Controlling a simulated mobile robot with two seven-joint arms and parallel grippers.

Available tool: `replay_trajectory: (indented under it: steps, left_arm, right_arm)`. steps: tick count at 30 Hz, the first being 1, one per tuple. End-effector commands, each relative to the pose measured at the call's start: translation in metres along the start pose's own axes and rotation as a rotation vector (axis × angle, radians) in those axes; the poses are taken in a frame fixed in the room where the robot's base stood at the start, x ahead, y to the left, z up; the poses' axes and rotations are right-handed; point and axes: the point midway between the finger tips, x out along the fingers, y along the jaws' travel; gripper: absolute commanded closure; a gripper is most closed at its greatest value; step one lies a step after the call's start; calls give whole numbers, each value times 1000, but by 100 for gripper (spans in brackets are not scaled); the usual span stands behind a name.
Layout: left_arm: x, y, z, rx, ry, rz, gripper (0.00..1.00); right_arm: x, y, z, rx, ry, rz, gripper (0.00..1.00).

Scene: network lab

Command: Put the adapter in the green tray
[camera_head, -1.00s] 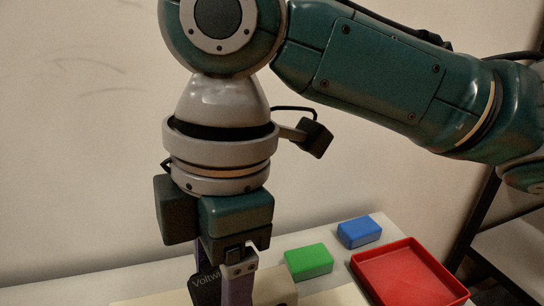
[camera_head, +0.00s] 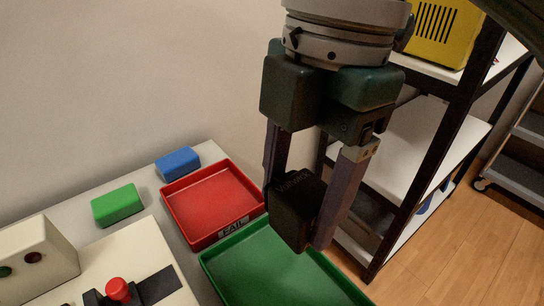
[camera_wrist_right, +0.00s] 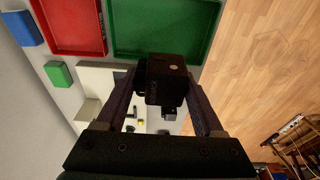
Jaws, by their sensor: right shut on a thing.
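My right gripper (camera_head: 300,215) is shut on the adapter (camera_head: 297,208), a black block with faint lettering. In the head view it appears over the right part of the green tray (camera_head: 238,236). The right wrist view shows the adapter (camera_wrist_right: 166,80) between my two fingers (camera_wrist_right: 166,95), with the green tray (camera_wrist_right: 150,30) beyond it. The adapter looks held above the tray, not resting in it, though the exact height is hard to tell. My left gripper is not in view.
A red tray (camera_head: 178,205) labelled FAIL adjoins the green tray. Green (camera_head: 117,204) and blue (camera_head: 177,163) blocks lie on the table. A beige fixture (camera_head: 40,262) and red knob (camera_head: 118,289) are at lower left. A dark-framed shelf (camera_head: 400,225) stands right.

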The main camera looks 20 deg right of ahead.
Motion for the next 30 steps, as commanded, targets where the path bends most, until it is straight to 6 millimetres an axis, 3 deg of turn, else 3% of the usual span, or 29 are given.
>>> replay_trajectory:
  steps: [1,6,12,19,25,30]
  left_arm:
    - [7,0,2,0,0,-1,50]
    - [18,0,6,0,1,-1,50]
    - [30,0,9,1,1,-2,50]
    - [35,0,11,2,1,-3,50]
    - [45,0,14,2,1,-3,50]
    - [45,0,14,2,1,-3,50]
  right_arm:
    - [19,-2,3,2,1,-7,96]
    - [70,-2,10,3,0,-6,96]
    - [117,-1,18,3,0,-3,96]
    - [138,-1,21,2,0,-2,96]
    - [170,-1,26,2,-1,-3,96]
    - [174,-1,26,1,-1,0,96]
